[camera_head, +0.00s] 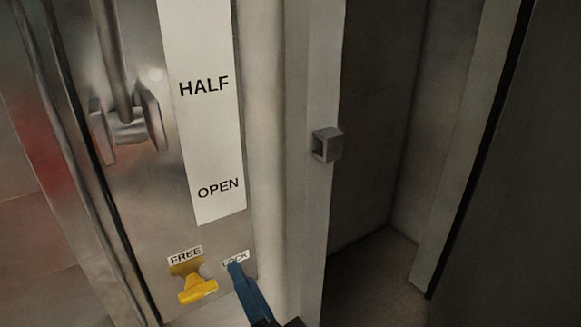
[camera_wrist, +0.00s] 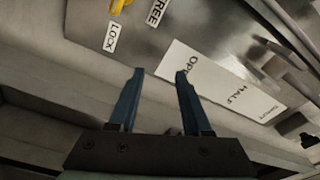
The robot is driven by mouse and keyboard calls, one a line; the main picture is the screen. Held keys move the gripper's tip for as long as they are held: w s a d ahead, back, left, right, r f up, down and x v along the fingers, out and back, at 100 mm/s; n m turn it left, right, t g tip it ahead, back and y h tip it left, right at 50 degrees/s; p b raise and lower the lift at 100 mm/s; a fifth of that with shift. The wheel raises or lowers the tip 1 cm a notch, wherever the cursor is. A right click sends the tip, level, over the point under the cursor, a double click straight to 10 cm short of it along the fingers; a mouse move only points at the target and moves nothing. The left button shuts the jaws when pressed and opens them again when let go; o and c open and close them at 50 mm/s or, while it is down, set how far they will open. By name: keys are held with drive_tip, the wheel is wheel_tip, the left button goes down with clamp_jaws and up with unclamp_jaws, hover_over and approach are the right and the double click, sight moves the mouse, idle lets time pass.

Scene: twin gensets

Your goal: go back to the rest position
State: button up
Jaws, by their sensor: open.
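My gripper (camera_wrist: 157,85) is open in the wrist view, with two blue fingers apart and nothing between them. In the head view one blue finger of my gripper (camera_head: 237,268) shows at the bottom, in front of the LOCK label (camera_head: 236,259) and partly covering it. A yellow knob (camera_head: 197,285) sits on the metal panel below the FREE label (camera_head: 185,255), left of my gripper. In the wrist view the yellow knob (camera_wrist: 121,5) is cut by the top edge, beyond the fingers and apart from them.
A white strip (camera_head: 204,140) reading HALF and OPEN runs up the panel. A metal lever (camera_head: 125,113) in a bracket stands left of it. A small square catch (camera_head: 327,144) sticks out from the post at right. A dark open recess (camera_head: 375,130) lies beyond.

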drive_tip(key=d+r+n+t+h+p, duration=0.2)
drive_tip(key=r+n+t, duration=0.1)
drive_tip(key=r, duration=1.1)
drive_tip(key=d+r+n+t+h+p, duration=0.1)
drive_tip(key=r+n+t+p, duration=0.15)
drive_tip(key=r, duration=1.15)
drive_tip(key=s+d+r+n+t+h+p, duration=0.1)
drive_tip(key=s+r+t+h, duration=0.1)
drive_tip(key=r, duration=0.6)
drive_tip(key=s+d+r+n+t+h+p, duration=0.1)
drive_tip(key=s+d+r+t+h, duration=0.1)
drive_tip(key=r, duration=0.7)
drive_tip(key=s+t+h, duration=0.1)
drive_tip(key=s+h, duration=0.1)
drive_tip(key=s, duration=0.1)
drive_tip(key=shift+s+d+t, duration=0.2)
drive_tip(key=shift+d+t, duration=0.05)
drive_tip(key=shift+t, duration=0.1)
